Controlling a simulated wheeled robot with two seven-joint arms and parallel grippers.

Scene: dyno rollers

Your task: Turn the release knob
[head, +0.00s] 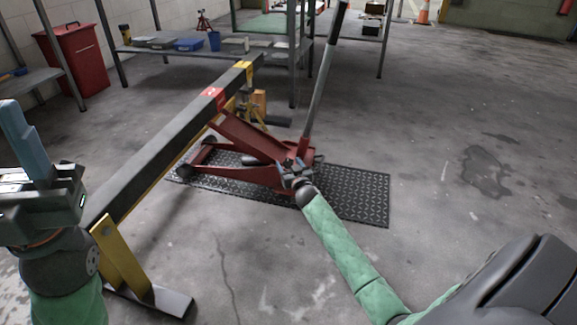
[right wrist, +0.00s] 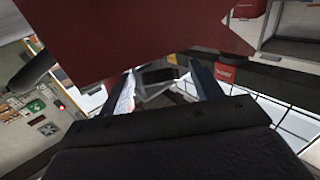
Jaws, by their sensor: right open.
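A red floor jack (head: 240,140) stands on a black diamond-plate mat (head: 360,190); its long grey handle (head: 322,85) rises up and leans to the right. My right gripper (head: 290,168) is at the jack's handle end, close to the handle base. In the right wrist view its two fingers (right wrist: 162,75) are apart. A red panel of the jack (right wrist: 150,35) fills the top of that view. I cannot make out the release knob in either view. My left gripper (head: 30,150) is at the left edge, away from the jack, its jaw gap unclear.
A long dark beam with yellow legs (head: 150,160) runs along the jack's left side. An orange cone (head: 423,12) is far off. The floor to the right is clear.

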